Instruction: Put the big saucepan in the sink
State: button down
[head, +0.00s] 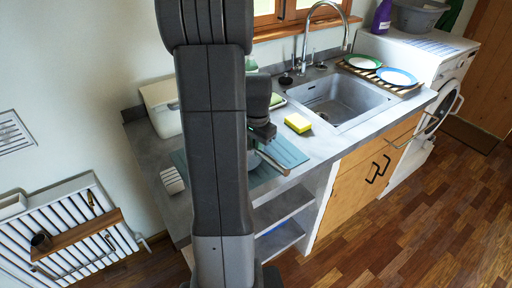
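The grey sink (343,98) is set into the counter on the right, below a tall curved tap (322,18). Its basin looks empty. I cannot make out the big saucepan; my own arm covers a wide strip of the counter and may hide it. My gripper (266,151) is low over the blue-grey ribbed mat (284,153), left of the sink. A thin grey bar lies by its tip; I cannot tell whether that is a finger or a handle. Whether the gripper is open or shut does not show.
A yellow sponge (298,123) lies on the counter between my gripper and the sink. Two plates (396,77) (364,62) rest on a wooden rack right of the sink. A cream box (161,104) stands at the back left. Open shelves (284,208) are below the counter.

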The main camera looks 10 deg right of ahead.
jog(key=shift+f, duration=0.15)
jog(key=c, duration=1.7)
grip_release()
